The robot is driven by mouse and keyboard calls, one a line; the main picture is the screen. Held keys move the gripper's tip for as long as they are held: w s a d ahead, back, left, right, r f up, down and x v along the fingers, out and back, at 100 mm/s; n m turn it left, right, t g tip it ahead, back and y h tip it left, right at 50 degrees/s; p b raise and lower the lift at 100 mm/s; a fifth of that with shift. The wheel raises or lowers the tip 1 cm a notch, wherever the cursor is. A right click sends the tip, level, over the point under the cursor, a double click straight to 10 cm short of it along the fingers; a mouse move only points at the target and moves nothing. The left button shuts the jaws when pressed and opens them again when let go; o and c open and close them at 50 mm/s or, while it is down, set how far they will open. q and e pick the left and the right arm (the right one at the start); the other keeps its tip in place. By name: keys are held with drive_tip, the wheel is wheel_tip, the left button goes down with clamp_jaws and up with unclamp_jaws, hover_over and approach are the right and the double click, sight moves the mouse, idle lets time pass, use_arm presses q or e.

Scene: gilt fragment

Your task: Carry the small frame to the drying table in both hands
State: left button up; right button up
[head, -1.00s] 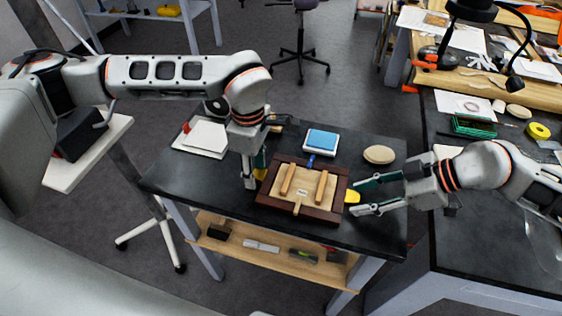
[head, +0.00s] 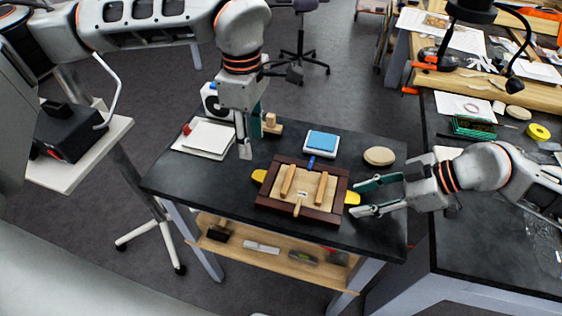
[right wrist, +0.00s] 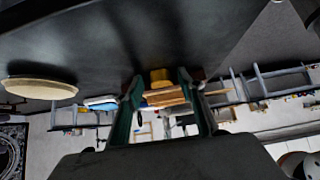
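The small frame (head: 265,200) has a dark red-brown border, a tan panel with wooden bars, and a yellow tab on each side. It lies flat on a dark-topped table (head: 180,187). My left gripper (head: 249,146) is open and empty, above the table up and left of the frame, apart from the left tab (head: 259,176). My right gripper (head: 359,200) is open at the frame's right side, its fingertips on either side of the right tab (head: 352,197). The right wrist view shows this tab (right wrist: 160,76) between the parted fingers. I cannot tell which table is the drying table.
A blue-topped white block (head: 321,142) and a tan disc (head: 379,156) lie behind the frame. White sheets (head: 205,138) and a small wooden piece (head: 270,124) are at the back left. A dark workbench (head: 480,235) stands at the right. The table's front left is clear.

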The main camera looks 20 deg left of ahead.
drive_tip(key=v, duration=1.2)
idle(0.3)
